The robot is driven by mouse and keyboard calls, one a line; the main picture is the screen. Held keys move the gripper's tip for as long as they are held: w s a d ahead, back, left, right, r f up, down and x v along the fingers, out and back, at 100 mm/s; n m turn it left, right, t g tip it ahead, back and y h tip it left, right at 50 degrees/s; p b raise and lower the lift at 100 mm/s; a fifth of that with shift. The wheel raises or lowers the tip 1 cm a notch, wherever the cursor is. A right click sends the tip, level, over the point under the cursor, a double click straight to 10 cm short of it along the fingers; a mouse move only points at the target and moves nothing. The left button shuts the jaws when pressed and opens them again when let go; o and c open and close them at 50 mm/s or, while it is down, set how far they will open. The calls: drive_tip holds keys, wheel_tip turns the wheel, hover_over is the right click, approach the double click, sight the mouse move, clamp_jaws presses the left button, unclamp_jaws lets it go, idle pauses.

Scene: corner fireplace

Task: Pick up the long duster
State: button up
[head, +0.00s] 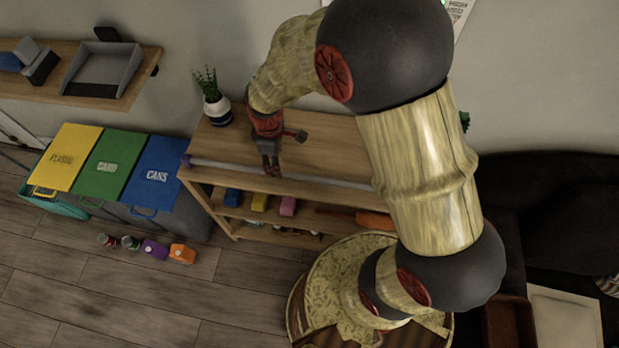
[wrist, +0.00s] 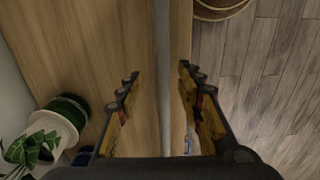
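The long duster (head: 330,180) is a thin grey rod lying along the front edge of the wooden shelf unit's top. A purple tip shows at its left end; its right end is hidden behind my arm. My gripper (head: 271,168) points down over the rod, left of the middle of the shelf. In the wrist view the rod (wrist: 163,110) runs up the picture between the two separated fingers of my gripper (wrist: 160,72). Clear space shows on both sides of the rod, so the gripper is open and empty. The exact height above the rod is hard to tell.
The shelf unit (head: 335,128) carries a potted plant (head: 216,103) at its left. Lower shelves hold small coloured items. Yellow, green and blue bins (head: 152,172) stand left of it. Several small objects lie on the floor before the bins. A dark sofa (head: 565,215) is at right.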

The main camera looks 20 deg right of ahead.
drive_tip(key=f, duration=0.1)
drive_tip(key=f+b, duration=0.1)
drive_tip(key=f, duration=0.2)
drive_tip(key=shift+s+f+b, duration=0.15)
drive_tip(key=shift+s+b, duration=0.1)
drive_tip(key=shift+b, duration=0.15)
drive_tip(key=shift+f, duration=0.4)
drive_tip(key=shift+r, duration=0.1)
clamp_jaws()
